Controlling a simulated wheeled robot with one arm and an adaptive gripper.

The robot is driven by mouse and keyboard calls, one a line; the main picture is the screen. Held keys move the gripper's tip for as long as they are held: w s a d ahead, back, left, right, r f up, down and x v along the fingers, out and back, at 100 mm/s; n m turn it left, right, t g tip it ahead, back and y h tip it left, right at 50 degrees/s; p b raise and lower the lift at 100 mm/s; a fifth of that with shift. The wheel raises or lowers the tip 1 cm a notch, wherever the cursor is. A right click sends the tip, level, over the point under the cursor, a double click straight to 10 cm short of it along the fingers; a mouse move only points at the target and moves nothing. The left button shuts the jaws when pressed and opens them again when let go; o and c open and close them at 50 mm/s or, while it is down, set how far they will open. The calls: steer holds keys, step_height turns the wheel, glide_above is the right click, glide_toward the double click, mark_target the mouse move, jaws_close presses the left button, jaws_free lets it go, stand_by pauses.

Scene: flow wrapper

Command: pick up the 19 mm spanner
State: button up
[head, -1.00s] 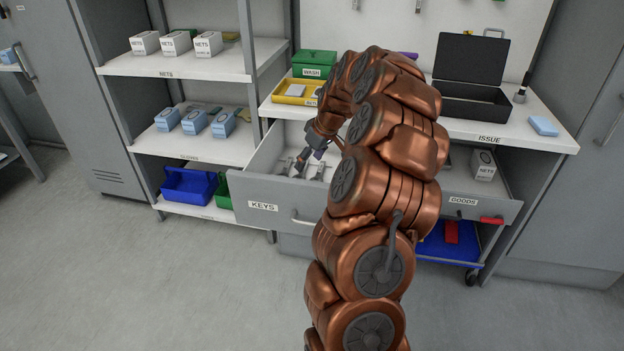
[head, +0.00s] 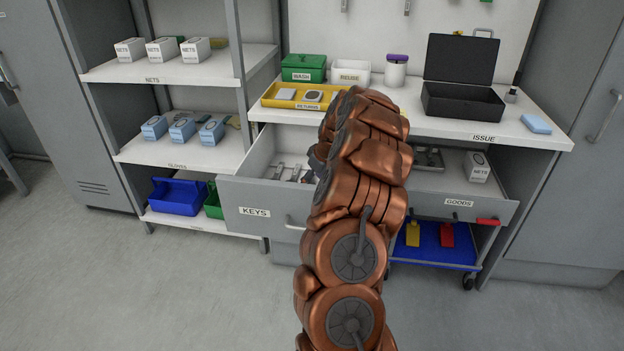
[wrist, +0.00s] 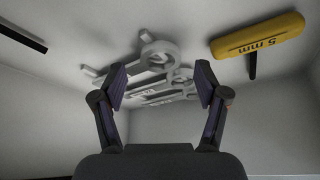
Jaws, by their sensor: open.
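Several grey spanners lie in the open KEYS drawer (head: 262,195); in the wrist view one spanner (wrist: 160,50) has a large ring end, and others lie close by or overlap it. Small markings on them are too small to read, so I cannot tell which is the 19 mm spanner. My gripper (wrist: 162,82) is open and points at the spanners, with their shafts and ring ends showing between and beyond its two fingers. Nothing is held. In the head view my arm hides most of the gripper and part of the drawer.
A yellow handle marked 5 mm (wrist: 258,35) lies in the drawer, right of the spanners. The drawer walls are close around. The GOODS drawer (head: 460,203) is also open, with a white NETS box (head: 477,166). A yellow tray (head: 300,97) and black case (head: 461,100) stand on the counter above.

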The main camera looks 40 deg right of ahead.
steer(key=shift+x, duration=0.8)
steer(key=shift+s, duration=0.1)
steer(key=c, duration=1.3)
